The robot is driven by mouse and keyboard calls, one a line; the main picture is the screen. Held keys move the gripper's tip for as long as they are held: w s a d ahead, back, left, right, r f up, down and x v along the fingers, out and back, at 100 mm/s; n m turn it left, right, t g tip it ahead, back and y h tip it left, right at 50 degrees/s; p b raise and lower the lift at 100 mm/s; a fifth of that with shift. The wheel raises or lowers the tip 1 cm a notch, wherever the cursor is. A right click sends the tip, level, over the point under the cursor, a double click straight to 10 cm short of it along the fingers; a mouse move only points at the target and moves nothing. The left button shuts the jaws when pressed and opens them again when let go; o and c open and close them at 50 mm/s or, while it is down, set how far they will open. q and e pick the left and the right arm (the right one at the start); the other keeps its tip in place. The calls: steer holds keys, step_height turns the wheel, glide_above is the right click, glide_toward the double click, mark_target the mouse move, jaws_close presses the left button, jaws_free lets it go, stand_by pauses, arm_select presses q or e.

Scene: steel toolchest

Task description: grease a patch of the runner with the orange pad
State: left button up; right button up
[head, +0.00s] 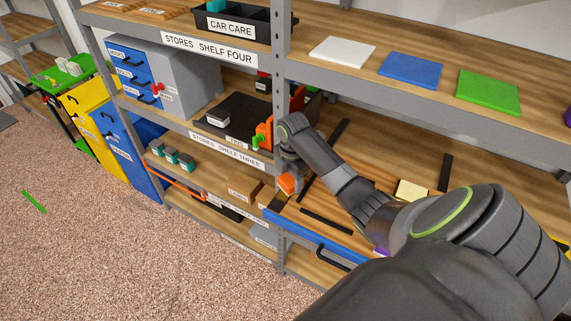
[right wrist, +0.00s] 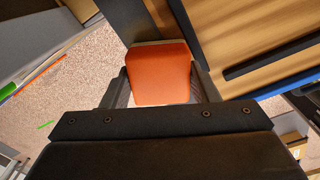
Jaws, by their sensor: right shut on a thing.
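My right gripper (head: 286,174) is shut on the orange pad (head: 286,184), over the left end of the blue-fronted drawer. In the right wrist view the orange pad (right wrist: 162,75) sits between the two fingers of the right gripper (right wrist: 162,88). Several dark strips lie around the wooden surface behind the drawer front; one dark strip (head: 326,221) is close to the pad, and a dark bar (right wrist: 275,58) shows in the right wrist view. I cannot tell which of them is the runner, or whether the pad touches anything. My left gripper is not in view.
The blue drawer front (head: 315,237) has a black handle (head: 333,257). A grey shelf post (head: 281,80) stands close to my right gripper. A cardboard box (head: 243,187) sits on the shelf to the left. A cream block (head: 411,190) lies beyond my forearm. Carpet is open at left.

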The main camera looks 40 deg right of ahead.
steer(key=shift+s+d+f+g, duration=0.1)
steer(key=shift+d+f+g, duration=0.05)
steer(key=shift+d, duration=0.3)
steer(key=shift+s+d+f+g, duration=0.1)
steer(key=shift+d+f+g, duration=0.05)
steer(key=shift+d, duration=0.3)
steer(key=shift+w+a+r+b, duration=0.1)
steer(key=shift+w+a+b, duration=0.1)
steer(key=shift+w+b, duration=0.25)
steer(key=shift+w+a+b, duration=0.15)
steer(key=shift+w+b, duration=0.1)
steer(key=shift+w, duration=0.25)
steer(key=shift+w+a, duration=0.4)
steer(key=shift+w, duration=0.2)
step_height(320, 180, up, 3)
steer(key=shift+f+p, duration=0.2)
steer(key=shift+p, duration=0.85)
steer(key=shift+w+r, duration=0.1)
steer(key=shift+r, duration=1.75)
steer(key=shift+r, duration=1.5)
